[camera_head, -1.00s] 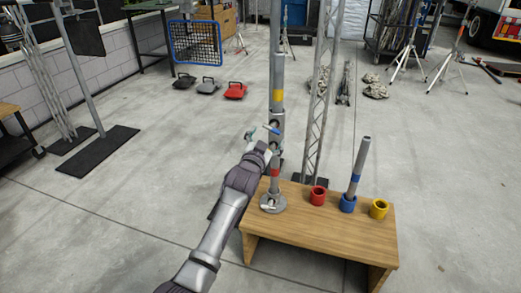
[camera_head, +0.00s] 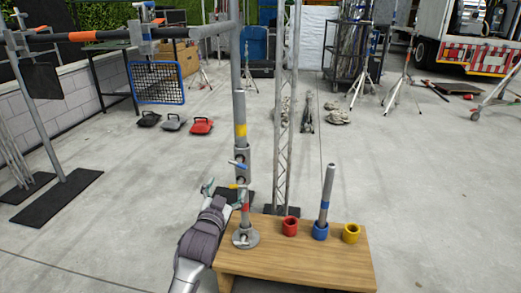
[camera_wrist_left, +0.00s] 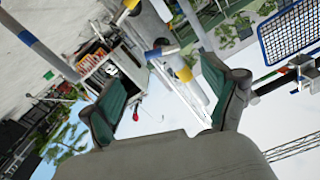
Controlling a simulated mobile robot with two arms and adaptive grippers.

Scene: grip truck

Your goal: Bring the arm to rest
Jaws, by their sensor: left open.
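My left arm comes up from the bottom of the head view. Its left gripper (camera_head: 222,190) is open and empty, just left of the upright grey pole (camera_head: 240,130) with yellow and red bands. I cannot tell whether a finger touches the pole. In the left wrist view the two green-padded fingers of the left gripper (camera_wrist_left: 168,98) are spread wide with nothing between them. A blue-tipped pin (camera_head: 237,164) sticks out of the pole's collar above the gripper. My right gripper is not in view.
The pole's round base stands on a wooden bench (camera_head: 300,260) with red (camera_head: 290,226), blue and yellow cups (camera_head: 351,233); a grey tube (camera_head: 327,190) stands in the blue one. A lattice truss (camera_head: 284,120) rises behind. A horizontal pipe (camera_head: 150,33) crosses the upper left.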

